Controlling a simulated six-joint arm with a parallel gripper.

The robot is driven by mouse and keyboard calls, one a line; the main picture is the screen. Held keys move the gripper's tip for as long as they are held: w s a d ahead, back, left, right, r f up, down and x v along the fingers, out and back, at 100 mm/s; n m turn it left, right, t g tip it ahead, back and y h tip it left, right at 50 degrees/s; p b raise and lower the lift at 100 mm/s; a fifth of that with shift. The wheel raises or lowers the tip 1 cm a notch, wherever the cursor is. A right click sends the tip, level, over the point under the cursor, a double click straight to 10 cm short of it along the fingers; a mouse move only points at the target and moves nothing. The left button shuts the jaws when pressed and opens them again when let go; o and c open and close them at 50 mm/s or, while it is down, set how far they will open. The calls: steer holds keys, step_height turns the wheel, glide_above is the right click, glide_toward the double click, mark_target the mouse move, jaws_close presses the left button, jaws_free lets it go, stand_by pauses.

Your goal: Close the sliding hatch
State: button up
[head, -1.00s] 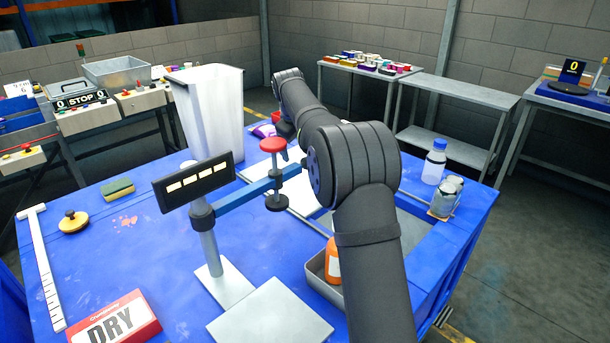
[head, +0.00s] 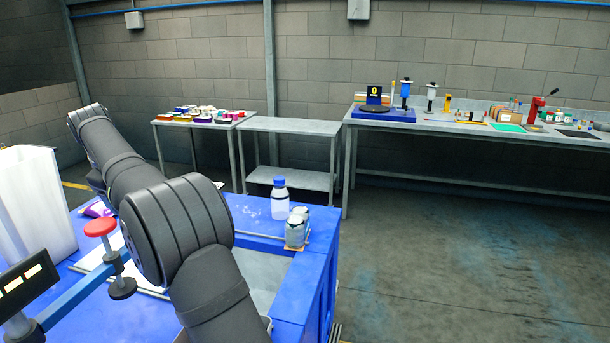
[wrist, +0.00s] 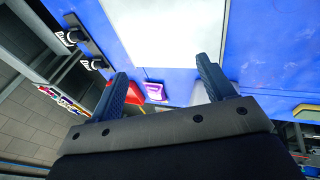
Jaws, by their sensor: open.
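I cannot make out a sliding hatch for certain in either view. In the wrist view a flat white panel (wrist: 165,30) lies on the blue surface (wrist: 240,50), just beyond my fingertips; I cannot tell whether it is part of a hatch. My gripper (wrist: 163,68) is open, with nothing held between its two dark blue fingers. A purple and white packet (wrist: 155,92) and a red object (wrist: 134,95) show beyond the gap between the fingers. In the head view my gripper is hidden at the far end of my arm.
The blue table (head: 322,240) carries a tall white bin (head: 35,205), a red-knobbed clamp (head: 100,228), a blue-capped bottle (head: 280,200) and jars (head: 296,230). Behind stand a table of coloured items (head: 205,117), an empty metal table (head: 290,126) and a long bench (head: 450,127). The right floor is clear.

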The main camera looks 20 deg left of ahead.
steer(key=shift+w+f, duration=0.1)
steer(key=c, duration=0.7)
steer(key=w+d+f+g, duration=0.1)
steer(key=w+f, duration=0.1)
steer(key=w+d+f+g+y, duration=0.1)
steer(key=d+f, duration=0.1)
steer(key=w+d+f+g, duration=0.1)
steer(key=w+f+g, duration=0.1)
steer(key=f, duration=0.1)
steer(key=shift+w+d+y, duration=0.35)
steer(key=shift+y, duration=0.05)
jaws_close()
steer(key=x, duration=1)
steer(key=shift+f, duration=0.1)
steer(key=d, duration=0.2)
steer(key=shift+d, duration=0.25)
steer(key=shift+d+f, duration=0.15)
steer(key=shift+d, duration=0.55)
steer(key=shift+d, duration=0.1)
steer(key=d, duration=3)
steer(key=shift+d+f, duration=0.1)
